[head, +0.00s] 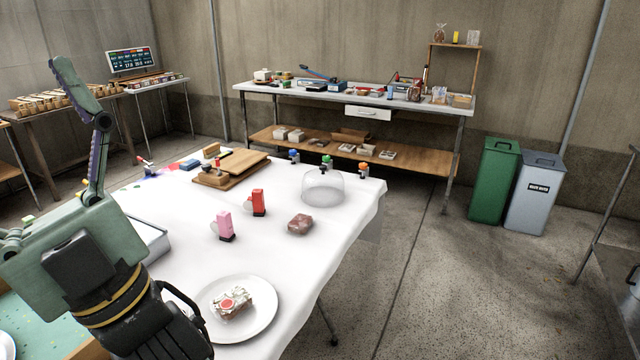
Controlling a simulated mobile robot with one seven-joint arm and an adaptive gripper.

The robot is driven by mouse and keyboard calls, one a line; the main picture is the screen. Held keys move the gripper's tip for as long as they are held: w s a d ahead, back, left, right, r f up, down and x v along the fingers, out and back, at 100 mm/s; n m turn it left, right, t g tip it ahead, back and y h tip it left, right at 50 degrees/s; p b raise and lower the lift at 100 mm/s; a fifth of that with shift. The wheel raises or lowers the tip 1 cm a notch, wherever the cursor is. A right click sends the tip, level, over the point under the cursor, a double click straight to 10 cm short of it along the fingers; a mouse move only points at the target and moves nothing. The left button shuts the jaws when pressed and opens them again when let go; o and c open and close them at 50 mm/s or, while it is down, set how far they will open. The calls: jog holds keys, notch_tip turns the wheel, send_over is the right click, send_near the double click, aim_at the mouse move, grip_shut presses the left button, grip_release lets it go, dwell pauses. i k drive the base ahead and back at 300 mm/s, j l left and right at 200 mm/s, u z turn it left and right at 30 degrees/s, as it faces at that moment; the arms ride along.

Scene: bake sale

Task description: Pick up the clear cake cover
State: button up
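The clear cake cover (323,188) is a see-through dome sitting on the white-clothed table (270,270), near its far right corner. Its rim appears to rest on the cloth, and I see no cake under it. My gripper (80,105) is at the left of the head view, well away from the cover. One long finger with a purple inner pad points up. The other finger is mostly outside the picture. The visible finger stands alone with nothing against it, so the gripper looks open and empty.
Small bottles with blue, green (327,163) and orange tops stand behind the cover. A wrapped brown item (300,224), red (258,202) and pink (224,226) objects, wooden boards (236,165) and a plate (265,322) with cake share the table. Bins (494,180) stand right; floor between is clear.

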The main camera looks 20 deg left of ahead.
aim_at(323, 187)
jog(key=i+l, duration=0.1)
jog(key=i, duration=0.65)
jog(key=i+l, duration=0.15)
jog(key=i, duration=0.6)
